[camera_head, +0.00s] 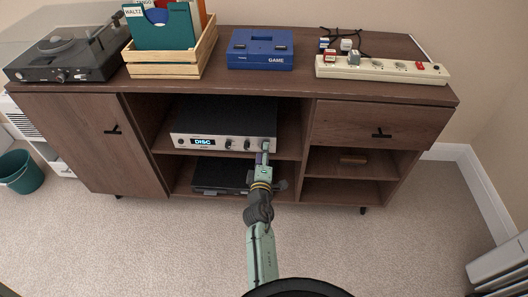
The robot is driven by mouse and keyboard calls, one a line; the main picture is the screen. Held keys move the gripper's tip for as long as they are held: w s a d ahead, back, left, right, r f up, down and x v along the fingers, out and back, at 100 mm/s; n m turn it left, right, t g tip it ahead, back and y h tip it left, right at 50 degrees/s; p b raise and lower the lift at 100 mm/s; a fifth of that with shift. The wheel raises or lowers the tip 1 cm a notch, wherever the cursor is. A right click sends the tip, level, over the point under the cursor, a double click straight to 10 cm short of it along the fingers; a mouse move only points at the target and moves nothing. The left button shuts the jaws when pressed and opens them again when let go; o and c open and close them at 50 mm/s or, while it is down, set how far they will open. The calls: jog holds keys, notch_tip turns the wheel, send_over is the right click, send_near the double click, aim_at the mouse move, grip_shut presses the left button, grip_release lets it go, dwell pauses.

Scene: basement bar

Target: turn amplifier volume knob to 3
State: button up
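The amplifier (222,118) is a black box with a silver front panel. It stands on the upper middle shelf of the brown cabinet. Its display (203,141) reads "DISC". Small knobs (229,144) and (247,145) show on the panel to the right of the display. My gripper (264,150) is at the right end of the panel and covers what is there. It seems to be at or very near a knob, but contact cannot be made out. The knob markings are too small to read. Whether the fingers are open or shut cannot be seen.
A black device (215,178) lies on the shelf below, partly behind my arm. The cabinet (75,130) has uprights on both sides of this bay. On top are a turntable (68,55), a record crate (170,70), a blue game console (260,50) and a power strip (385,70).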

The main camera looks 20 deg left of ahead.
jog(key=v, duration=0.6)
jog(key=shift+s, duration=0.15)
jog(key=shift+r, duration=0.15)
